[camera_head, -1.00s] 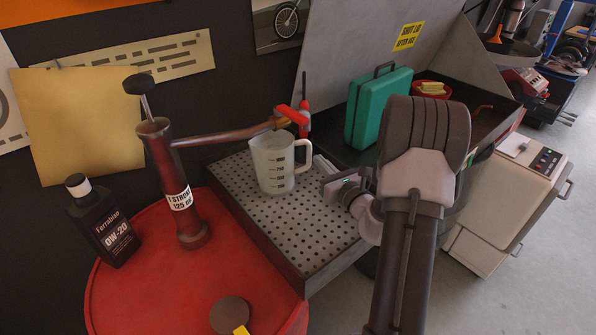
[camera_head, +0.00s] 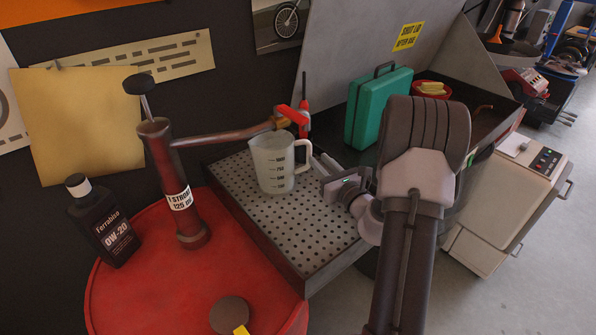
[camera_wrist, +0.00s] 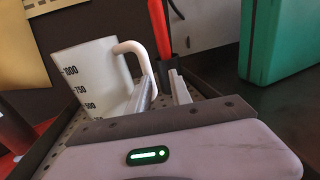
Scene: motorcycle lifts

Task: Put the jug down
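The jug (camera_head: 272,166) is translucent white with dark volume marks and a handle on its right side. It stands upright on the perforated grey tray top (camera_head: 300,225), beside the red drum. My gripper (camera_head: 321,170) is just right of the jug, at its handle. In the wrist view the jug (camera_wrist: 88,75) is at the left, and its handle curves down to behind the left finger. My gripper (camera_wrist: 163,82) shows a gap between its fingers, with nothing clearly held in it. The exact clearance between finger and handle is hard to tell.
A red drum (camera_head: 140,285) carries a hand pump (camera_head: 172,180), whose spout reaches to the jug's top. A black oil bottle (camera_head: 103,220) stands on the drum. A green case (camera_head: 378,110) stands behind my arm. The front of the tray top is clear.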

